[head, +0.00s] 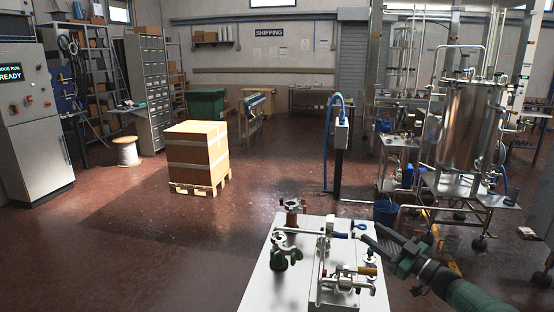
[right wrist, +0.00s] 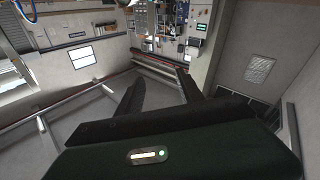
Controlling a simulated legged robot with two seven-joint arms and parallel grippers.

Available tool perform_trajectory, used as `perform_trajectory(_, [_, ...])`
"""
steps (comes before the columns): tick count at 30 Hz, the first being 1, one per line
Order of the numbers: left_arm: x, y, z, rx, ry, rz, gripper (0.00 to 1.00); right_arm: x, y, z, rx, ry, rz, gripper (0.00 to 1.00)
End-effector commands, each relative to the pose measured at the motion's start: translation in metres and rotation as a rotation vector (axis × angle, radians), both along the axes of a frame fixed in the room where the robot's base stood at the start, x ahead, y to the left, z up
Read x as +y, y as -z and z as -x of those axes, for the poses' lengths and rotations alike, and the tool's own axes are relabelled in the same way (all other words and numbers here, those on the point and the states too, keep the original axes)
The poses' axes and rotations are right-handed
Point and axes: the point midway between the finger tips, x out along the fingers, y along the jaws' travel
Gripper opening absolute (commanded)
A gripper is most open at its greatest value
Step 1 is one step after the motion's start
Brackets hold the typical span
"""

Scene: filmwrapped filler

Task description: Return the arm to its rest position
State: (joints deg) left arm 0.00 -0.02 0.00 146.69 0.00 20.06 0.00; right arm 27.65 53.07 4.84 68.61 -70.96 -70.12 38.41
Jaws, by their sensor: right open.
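My right arm comes in from the lower right of the head view, with its dark gripper (head: 372,236) above the right side of the white table (head: 262,283). In the right wrist view the two dark fingers of this gripper (right wrist: 160,88) stand apart, with nothing between them. The gripper looks open and empty. The wrist view is turned over, with walls, a window and beams behind the fingers. My left arm and gripper are not in view.
Metal fittings, including a dark-green-based one (head: 280,254), and a valve assembly (head: 345,283) stand on the table. A steel tank (head: 468,122) on a wheeled frame stands at the right. A wrapped carton (head: 197,152) sits on a pallet.

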Motion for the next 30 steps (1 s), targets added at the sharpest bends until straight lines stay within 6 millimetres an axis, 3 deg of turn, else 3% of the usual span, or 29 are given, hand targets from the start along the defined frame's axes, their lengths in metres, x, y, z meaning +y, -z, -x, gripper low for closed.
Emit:
perform_trajectory(2, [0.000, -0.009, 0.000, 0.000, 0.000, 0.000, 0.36, 0.013, -0.012, -0.011, 0.087, 0.174, -0.001, 0.44])
perform_trajectory(5, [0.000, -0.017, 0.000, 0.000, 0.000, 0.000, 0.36, 0.018, 0.013, 0.009, 0.311, 0.429, 0.029, 0.44])
perform_trajectory(8, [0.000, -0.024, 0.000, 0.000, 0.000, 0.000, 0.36, 0.024, 0.066, 0.079, 0.612, 0.614, 0.093, 0.44])
perform_trajectory(12, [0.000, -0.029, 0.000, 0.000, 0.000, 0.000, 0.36, 0.040, 0.127, 0.193, 0.966, 0.711, 0.175, 0.44])
perform_trajectory(15, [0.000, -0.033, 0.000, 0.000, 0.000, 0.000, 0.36, 0.056, 0.158, 0.274, 1.185, 0.720, 0.224, 0.44])
perform_trajectory(19, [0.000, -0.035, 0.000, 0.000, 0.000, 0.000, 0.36, 0.074, 0.181, 0.356, 1.394, 0.699, 0.266, 0.44])
perform_trajectory(21, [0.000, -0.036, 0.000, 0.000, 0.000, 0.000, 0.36, 0.081, 0.186, 0.382, 1.459, 0.687, 0.279, 0.44])
perform_trajectory(24, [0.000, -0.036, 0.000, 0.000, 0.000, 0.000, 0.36, 0.084, 0.190, 0.399, 1.502, 0.678, 0.286, 0.44])
perform_trajectory(30, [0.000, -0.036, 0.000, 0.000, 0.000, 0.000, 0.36, 0.085, 0.191, 0.400, 1.506, 0.678, 0.286, 0.44])
